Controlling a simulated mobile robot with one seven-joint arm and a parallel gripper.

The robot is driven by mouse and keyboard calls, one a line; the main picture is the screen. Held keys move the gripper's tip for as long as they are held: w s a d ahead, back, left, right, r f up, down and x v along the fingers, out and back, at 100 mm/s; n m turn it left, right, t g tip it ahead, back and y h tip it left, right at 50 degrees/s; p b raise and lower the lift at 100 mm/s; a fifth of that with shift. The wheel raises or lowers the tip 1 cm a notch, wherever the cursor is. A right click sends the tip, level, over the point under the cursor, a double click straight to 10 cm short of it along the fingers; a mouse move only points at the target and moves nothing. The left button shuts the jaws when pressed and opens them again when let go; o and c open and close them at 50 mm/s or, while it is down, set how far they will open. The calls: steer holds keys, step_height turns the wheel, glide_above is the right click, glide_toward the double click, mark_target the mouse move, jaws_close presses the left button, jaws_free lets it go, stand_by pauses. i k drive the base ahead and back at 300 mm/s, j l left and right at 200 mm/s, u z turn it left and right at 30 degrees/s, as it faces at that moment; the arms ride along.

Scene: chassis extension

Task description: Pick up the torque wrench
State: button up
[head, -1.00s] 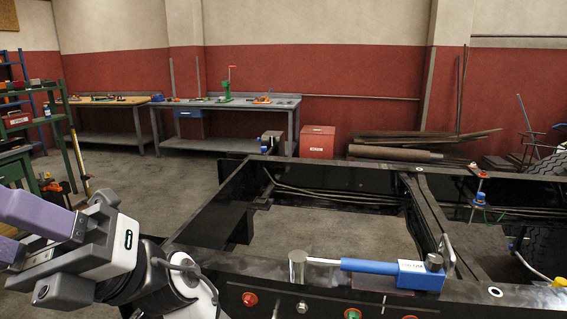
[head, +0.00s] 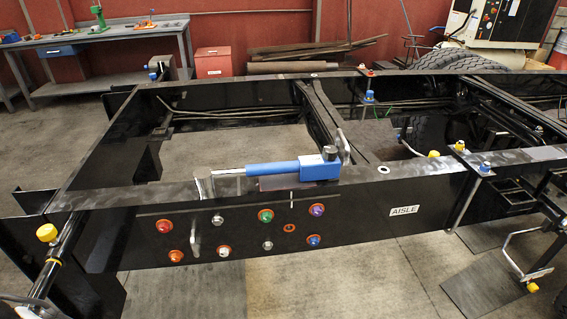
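The torque wrench (head: 270,173) lies along the top of the near black chassis rail (head: 430,176), left of the picture's middle. It has a blue handle, a thicker blue block with a dark knob at its right end, and a thin silver shaft to the left. The shaft runs to a pale metal piece (head: 205,187) on the rail; I cannot tell whether that piece belongs to the wrench. My gripper is not in view.
The rail's front face carries several coloured caps and an AISLE label (head: 404,211). A yellow-capped rod (head: 47,233) stands at the left end. Beyond the rail is an open frame bay. A workbench (head: 105,47) and red box (head: 213,62) stand behind.

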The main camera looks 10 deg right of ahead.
mark_target(309, 168)
steer(key=i+j+z, duration=0.1)
steer(key=j+z, duration=0.35)
steer(key=z, duration=0.25)
steer(key=j+z, duration=0.35)
steer(key=i+l, duration=0.05)
